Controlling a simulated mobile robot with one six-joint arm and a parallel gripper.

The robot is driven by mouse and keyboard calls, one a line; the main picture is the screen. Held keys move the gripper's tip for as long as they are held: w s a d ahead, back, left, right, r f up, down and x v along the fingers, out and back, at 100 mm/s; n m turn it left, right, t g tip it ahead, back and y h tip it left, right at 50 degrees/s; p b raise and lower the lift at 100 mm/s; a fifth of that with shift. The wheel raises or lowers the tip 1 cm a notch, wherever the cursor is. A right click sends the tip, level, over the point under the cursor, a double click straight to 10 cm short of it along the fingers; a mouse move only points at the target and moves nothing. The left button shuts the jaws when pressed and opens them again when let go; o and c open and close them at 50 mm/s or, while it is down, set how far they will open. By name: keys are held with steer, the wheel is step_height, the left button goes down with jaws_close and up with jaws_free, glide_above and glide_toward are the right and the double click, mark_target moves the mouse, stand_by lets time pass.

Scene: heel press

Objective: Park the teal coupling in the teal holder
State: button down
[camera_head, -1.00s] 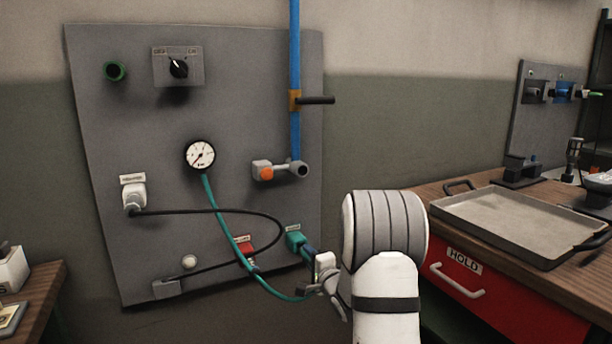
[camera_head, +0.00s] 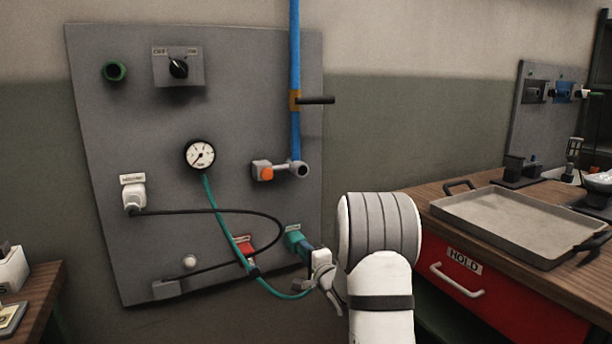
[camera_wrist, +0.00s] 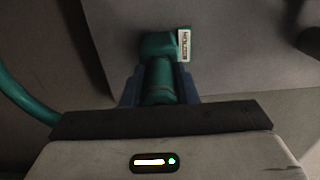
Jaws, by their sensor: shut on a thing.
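The teal holder (camera_head: 294,238) is mounted at the lower right of the grey wall panel; it also shows in the wrist view (camera_wrist: 159,44) with a small white label. My gripper (camera_head: 310,254) is at the panel's lower right edge, shut on the teal coupling (camera_wrist: 159,80). In the wrist view the coupling lies between the blue fingers (camera_wrist: 130,88) and lines up with the holder. Its front end meets or overlaps the holder; I cannot tell how deep it sits. The teal hose (camera_head: 230,232) runs from the coupling up to the round gauge (camera_head: 200,155).
A red holder (camera_head: 244,247) sits just left of the teal one, behind the hose. A black cable (camera_head: 262,213) loops across the panel from a white plug (camera_head: 133,196). A bench with a grey tray (camera_head: 520,222) and a red drawer (camera_head: 500,300) stands to the right.

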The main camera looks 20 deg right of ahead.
steer(key=shift+w, duration=0.1)
steer(key=c, duration=1.1)
jaws_free()
steer(key=shift+o, duration=0.2)
steer(key=s+p, duration=0.1)
steer(key=s, duration=0.7)
steer(key=s+a+r+n+g+h+p, duration=0.1)
steer(key=s+a+r+n+g+p, duration=0.3)
steer(key=r, duration=0.3)
steer(key=s+a+r+n+g+h+p, duration=0.2)
steer(key=s+a+r+n+g+p, duration=0.1)
steer(key=r+p, duration=0.35)
steer(key=s+a+r+n+g+p, duration=0.2)
steer(key=s+a+r+n+p, duration=0.1)
steer(key=s, duration=0.5)
steer(key=s+a+r+n+g+y+p, duration=0.1)
steer(key=s+a+r+n+g+p, duration=0.2)
steer(key=s, duration=0.4)
steer(key=s+a+r+n+g+y+p, duration=0.1)
steer(key=s+a+r+n+g+p, duration=0.2)
steer(key=s+a, duration=0.3)
steer(key=s+n, duration=0.1)
steer(key=s, duration=0.1)
steer(key=shift+s+n, duration=0.3)
